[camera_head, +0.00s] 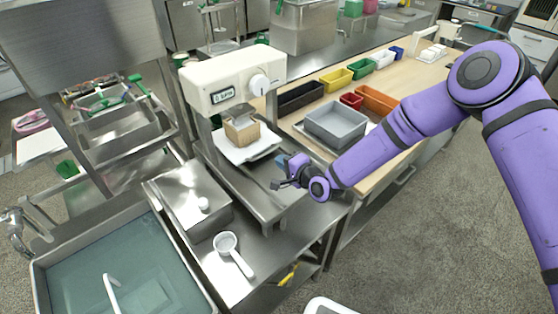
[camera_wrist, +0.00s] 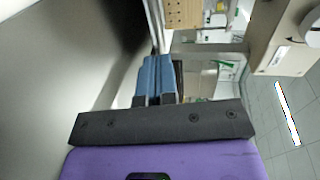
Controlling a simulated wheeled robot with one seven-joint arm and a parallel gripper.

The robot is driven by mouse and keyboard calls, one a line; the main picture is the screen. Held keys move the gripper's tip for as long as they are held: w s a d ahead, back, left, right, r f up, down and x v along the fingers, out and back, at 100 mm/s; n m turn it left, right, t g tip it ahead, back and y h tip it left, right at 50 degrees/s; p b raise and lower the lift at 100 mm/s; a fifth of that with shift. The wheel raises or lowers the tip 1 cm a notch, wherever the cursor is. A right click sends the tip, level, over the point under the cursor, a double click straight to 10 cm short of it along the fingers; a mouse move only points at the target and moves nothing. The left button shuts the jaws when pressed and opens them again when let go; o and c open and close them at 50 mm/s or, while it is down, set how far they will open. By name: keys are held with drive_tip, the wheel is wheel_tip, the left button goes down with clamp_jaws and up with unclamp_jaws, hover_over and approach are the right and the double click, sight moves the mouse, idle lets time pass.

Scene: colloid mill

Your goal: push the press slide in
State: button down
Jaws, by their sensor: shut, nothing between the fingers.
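The press has a cream head (camera_head: 232,80) with a small display and a white dial, set on a metal frame. A wooden box (camera_head: 242,131) stands below the head on a white sheet (camera_head: 258,147). I cannot tell for sure which part is the slide. My gripper (camera_head: 281,161) is at the right front of the press, low over its metal base and apart from the wooden box. In the wrist view its blue fingers (camera_wrist: 154,78) are shut together and empty. A wooden part with holes (camera_wrist: 184,13) and the cream head (camera_wrist: 288,38) show beyond them.
A grey bin (camera_head: 337,124) and coloured trays stand on the wooden table at right. A metal box (camera_head: 190,198) with a white knob and a white ladle (camera_head: 229,248) lie in front of the press. A water-filled sink (camera_head: 130,265) is at lower left.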

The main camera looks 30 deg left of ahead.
drive_tip(key=v, duration=0.8)
drive_tip(key=shift+s+d, duration=0.1)
drive_tip(key=shift+d, duration=0.35)
